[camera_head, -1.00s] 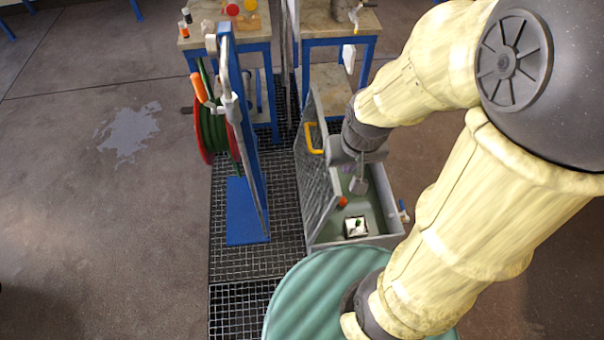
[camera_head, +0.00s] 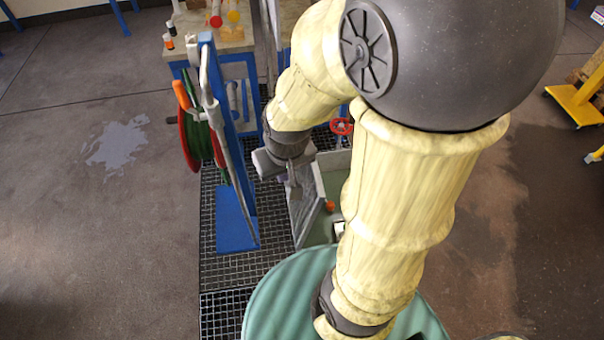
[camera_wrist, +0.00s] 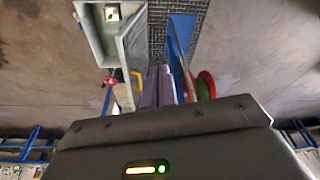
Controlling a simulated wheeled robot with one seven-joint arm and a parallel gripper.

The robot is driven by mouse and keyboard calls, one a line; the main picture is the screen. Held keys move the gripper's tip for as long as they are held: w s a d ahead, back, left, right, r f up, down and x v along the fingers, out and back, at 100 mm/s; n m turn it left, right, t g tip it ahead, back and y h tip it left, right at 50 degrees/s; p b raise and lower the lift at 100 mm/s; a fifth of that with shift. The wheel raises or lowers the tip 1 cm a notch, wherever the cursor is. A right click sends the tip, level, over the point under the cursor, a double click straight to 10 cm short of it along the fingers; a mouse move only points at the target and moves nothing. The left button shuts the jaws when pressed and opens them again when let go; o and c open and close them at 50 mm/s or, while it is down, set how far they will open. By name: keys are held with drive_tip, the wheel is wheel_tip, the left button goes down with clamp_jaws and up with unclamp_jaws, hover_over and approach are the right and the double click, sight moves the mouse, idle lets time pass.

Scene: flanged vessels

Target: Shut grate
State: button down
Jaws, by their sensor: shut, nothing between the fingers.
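The grate (camera_head: 307,212) is a grey mesh panel standing raised along the left side of a grey basin (camera_head: 338,160) with a green inside. My arm hides much of both in the head view. In the wrist view the basin (camera_wrist: 93,38) shows at upper left, with the grate (camera_wrist: 133,42) steep along its right side and a yellow handle (camera_wrist: 137,79) at its near end. My gripper (camera_head: 294,192) is shut and empty, pointing down on the grate's outer left side. Its fingers (camera_wrist: 159,80) show right of the handle; I cannot tell whether they touch the grate.
A blue stand (camera_head: 236,215) with a hose reel (camera_head: 190,140) rises close to the left of my gripper. A red valve wheel (camera_head: 341,126) is behind the basin. A teal ribbed drum (camera_head: 275,295) stands in front. A workbench (camera_head: 225,40) is at the back.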

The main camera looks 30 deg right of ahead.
drive_tip(key=w+d+f+m+g+h+b, duration=0.1)
drive_tip(key=w+f+h+b, duration=0.3)
drive_tip(key=w+f, duration=0.6)
drive_tip(key=w+d+f+m+g+h+b, duration=0.2)
drive_tip(key=w+d+f+g+h+b, duration=0.1)
drive_tip(key=w+f, duration=0.8)
wheel_tip(320, 180, down, 4)
drive_tip(key=shift+r+g+h+b, duration=0.25)
drive_tip(key=shift+g+h+b, duration=0.35)
drive_tip(key=shift+h+b, duration=0.25)
drive_tip(key=shift+d, duration=0.15)
drive_tip(key=p, duration=0.1)
approach(314, 176)
wheel_tip(314, 176, down, 4)
drive_tip(key=shift+s+d+f+p, duration=0.15)
drive_tip(key=shift+s+d+p, duration=0.05)
drive_tip(key=shift+d, duration=0.5)
drive_tip(key=shift+s+d+f+p, duration=0.1)
drive_tip(key=shift+s+d+p, duration=0.1)
drive_tip(key=shift+d, duration=0.5)
drive_tip(key=shift+s+d+f+p, duration=0.15)
drive_tip(key=shift+d, duration=0.55)
drive_tip(key=shift+d, duration=0.1)
